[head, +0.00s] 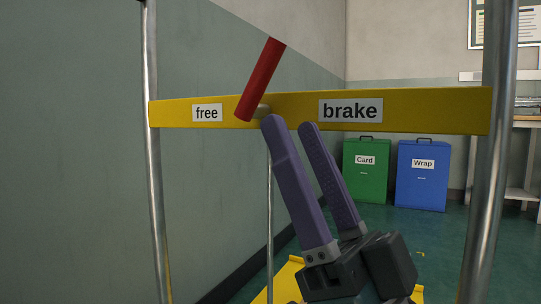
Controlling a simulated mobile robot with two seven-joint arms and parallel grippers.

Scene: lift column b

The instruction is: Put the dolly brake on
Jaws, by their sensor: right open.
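The dolly's yellow crossbar (420,108) spans two metal posts, with a "free" label (207,113) on the left and a "brake" label (350,110) on the right. A red brake lever (261,78) rises from the bar between the labels, its top tilted to the right. A small grey pin shows beside its lower end. My right gripper (289,124) has two purple fingers, apart and with nothing between them. Its fingertips are just below and right of the lever's lower end; I cannot tell if they touch the bar. My left gripper is out of view.
The dolly's metal posts (487,150) stand left and right, with a yellow deck (283,277) low down. Behind are a green "Card" bin (366,185), a blue "Wrap" bin (421,185) and a bench at the right. A wall runs along the left.

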